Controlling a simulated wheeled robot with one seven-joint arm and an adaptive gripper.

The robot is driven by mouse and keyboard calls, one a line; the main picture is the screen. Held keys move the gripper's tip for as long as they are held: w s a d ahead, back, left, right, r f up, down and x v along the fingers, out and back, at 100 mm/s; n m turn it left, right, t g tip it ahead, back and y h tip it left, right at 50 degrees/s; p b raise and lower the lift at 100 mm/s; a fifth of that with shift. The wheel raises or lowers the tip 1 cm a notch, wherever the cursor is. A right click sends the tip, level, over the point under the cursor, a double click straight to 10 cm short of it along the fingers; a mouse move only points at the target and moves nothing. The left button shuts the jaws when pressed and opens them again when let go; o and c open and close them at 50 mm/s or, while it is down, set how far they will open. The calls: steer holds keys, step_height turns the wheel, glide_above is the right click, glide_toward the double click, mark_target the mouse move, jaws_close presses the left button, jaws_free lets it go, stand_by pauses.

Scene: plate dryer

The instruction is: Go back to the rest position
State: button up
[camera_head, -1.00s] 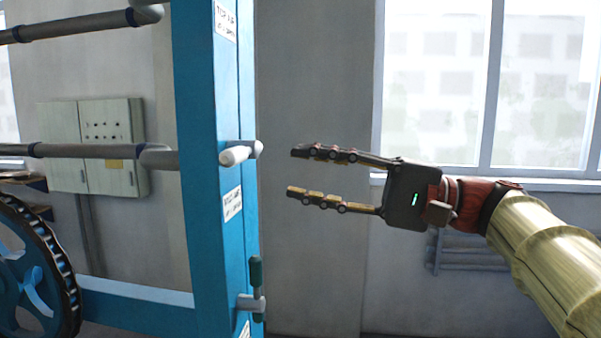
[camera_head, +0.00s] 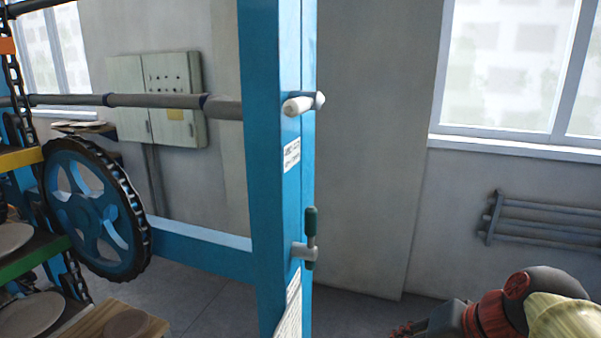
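My gripper (camera_head: 408,330) is low at the right of the head view, by the bottom edge. Its dark body and a bit of a reddish finger show. The fingertips are mostly cut off by the frame, so I cannot tell whether it is open or shut. My red and yellow arm joints show beside it at the bottom right. The gripper is to the right of the blue dryer post (camera_head: 277,170) and apart from it in the picture. A white-tipped lever (camera_head: 299,105) and a green-handled lever (camera_head: 311,238) stick out of the post.
A large toothed wheel (camera_head: 95,208) with a blue hub stands at the left, near racks with plates (camera_head: 30,315). A grey electrical cabinet (camera_head: 155,98) hangs on the back wall. A window and wall pipes (camera_head: 545,222) are at the right. Floor shows between post and arm.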

steer(key=s+f+n+h+p, duration=0.1)
steer(key=s+f+n+h, duration=0.2)
steer(key=s, duration=0.6)
steer(key=f+n, duration=0.1)
steer(key=n, duration=0.1)
steer(key=shift+s+n, duration=0.15)
steer(key=shift+n, duration=0.15)
steer(key=shift+c, duration=0.9)
